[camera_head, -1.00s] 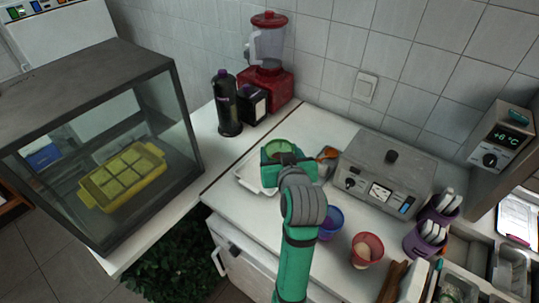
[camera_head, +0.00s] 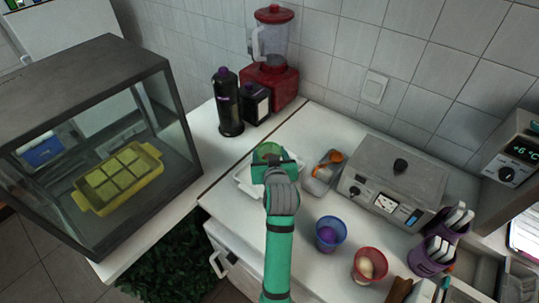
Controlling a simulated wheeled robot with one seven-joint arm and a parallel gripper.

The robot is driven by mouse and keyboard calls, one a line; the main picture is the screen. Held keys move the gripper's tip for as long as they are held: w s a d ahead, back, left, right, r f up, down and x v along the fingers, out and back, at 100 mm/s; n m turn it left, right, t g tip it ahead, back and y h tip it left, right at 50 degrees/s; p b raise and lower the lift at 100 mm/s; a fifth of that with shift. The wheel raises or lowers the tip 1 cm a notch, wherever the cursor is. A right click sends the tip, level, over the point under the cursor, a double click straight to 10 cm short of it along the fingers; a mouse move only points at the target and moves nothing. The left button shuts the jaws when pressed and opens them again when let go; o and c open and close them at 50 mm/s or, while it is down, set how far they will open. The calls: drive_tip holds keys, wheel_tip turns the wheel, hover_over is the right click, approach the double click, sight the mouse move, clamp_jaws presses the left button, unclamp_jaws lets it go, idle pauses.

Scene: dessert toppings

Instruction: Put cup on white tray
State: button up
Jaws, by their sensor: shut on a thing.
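A green cup (camera_head: 268,149) shows just beyond my gripper (camera_head: 273,163), which is shut on it. The cup is over the white tray (camera_head: 244,181); I cannot tell whether it touches the tray. My gripper and arm cover much of the tray and the lower part of the cup. A blue cup (camera_head: 331,229) with a purple ball inside and a red cup (camera_head: 368,262) with a pale ball inside stand on the counter to the right.
A metal container with an orange-handled scoop (camera_head: 323,174) lies right of the tray. A grey appliance (camera_head: 395,180) stands further right. A black bottle (camera_head: 229,103) and a red blender (camera_head: 271,65) stand behind. A glass case (camera_head: 105,140) is at left.

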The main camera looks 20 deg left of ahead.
drive_tip(key=shift+f, duration=0.65)
drive_tip(key=shift+s+f, duration=0.1)
drive_tip(key=o, duration=1.1)
drive_tip(key=shift+s+d+r, duration=0.1)
drive_tip(key=shift+r, duration=0.1)
drive_tip(key=v, duration=1.1)
drive_tip(key=shift+s+d, duration=0.2)
drive_tip(key=shift+s, duration=0.1)
